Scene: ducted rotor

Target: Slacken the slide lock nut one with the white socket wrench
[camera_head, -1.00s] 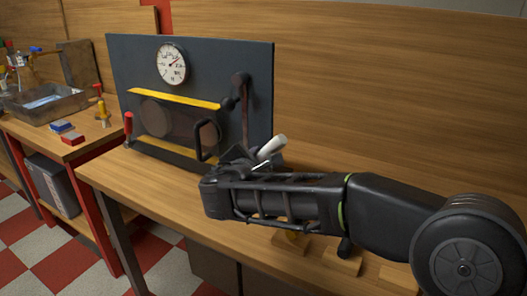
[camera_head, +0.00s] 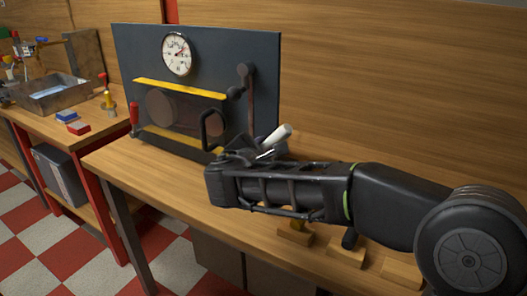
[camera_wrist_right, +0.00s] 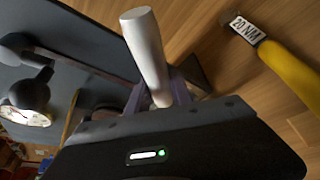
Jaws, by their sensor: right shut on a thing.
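The white socket wrench (camera_head: 277,136) is in my right gripper (camera_head: 248,155), which is shut on it. Its white handle sticks up and to the right from the jaws. In the right wrist view the white handle (camera_wrist_right: 146,50) rises from between the fingers, and its socket end is hidden. The gripper is in front of the lower right part of a dark upright panel (camera_head: 240,60). I cannot make out slide lock nut one. My left gripper is not in view.
The panel carries a round gauge (camera_head: 177,55), yellow rails (camera_head: 180,89), a black handle (camera_head: 206,128) and a lever (camera_head: 249,100). Wooden blocks (camera_head: 346,252) are near the bench's front edge. A yellow tool (camera_wrist_right: 290,72) labelled 20 NM shows in the wrist view. A metal tray (camera_head: 55,97) stands left.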

